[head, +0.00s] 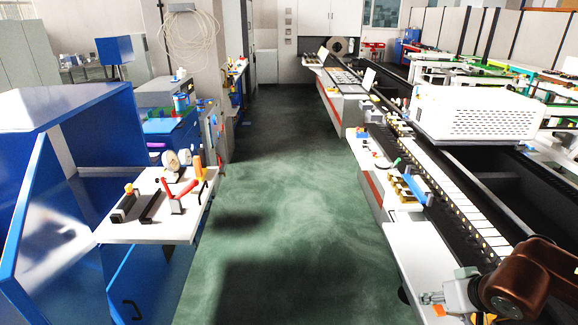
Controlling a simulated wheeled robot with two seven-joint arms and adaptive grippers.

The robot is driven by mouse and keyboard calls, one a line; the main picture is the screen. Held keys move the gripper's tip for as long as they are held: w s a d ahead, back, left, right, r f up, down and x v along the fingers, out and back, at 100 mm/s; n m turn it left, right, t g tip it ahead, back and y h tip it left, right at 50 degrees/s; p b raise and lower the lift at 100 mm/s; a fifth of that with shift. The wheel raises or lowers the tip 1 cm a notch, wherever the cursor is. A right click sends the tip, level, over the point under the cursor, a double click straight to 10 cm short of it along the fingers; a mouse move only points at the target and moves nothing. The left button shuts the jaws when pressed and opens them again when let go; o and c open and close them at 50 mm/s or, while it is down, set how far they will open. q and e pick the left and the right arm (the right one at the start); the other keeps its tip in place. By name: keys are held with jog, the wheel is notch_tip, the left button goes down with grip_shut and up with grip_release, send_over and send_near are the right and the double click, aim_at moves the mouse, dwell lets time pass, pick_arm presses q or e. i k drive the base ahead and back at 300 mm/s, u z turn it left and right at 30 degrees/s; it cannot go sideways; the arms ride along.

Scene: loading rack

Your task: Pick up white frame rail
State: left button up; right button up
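I cannot single out a white frame rail with certainty. A long white segmented strip (447,190) runs along the machine line on the right, from near the white slotted housing down toward the bottom right. A copper-brown and grey arm part, which seems to be my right arm, reaches in at the bottom right corner over the near end of the line. My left gripper is out of view.
A green floor aisle (275,180) runs clear up the middle. A blue cabinet (100,130) with a white shelf (180,222) holding small tools stands at left. A white slotted housing (480,113) sits above the right line. A white side table (420,255) is at lower right.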

aim_at(119, 214)
jog(key=i, duration=1.1)
jog(key=u, duration=0.35)
jog(key=i, duration=1.2)
jog(key=u, duration=2.6)
jog(key=i, duration=0.5)
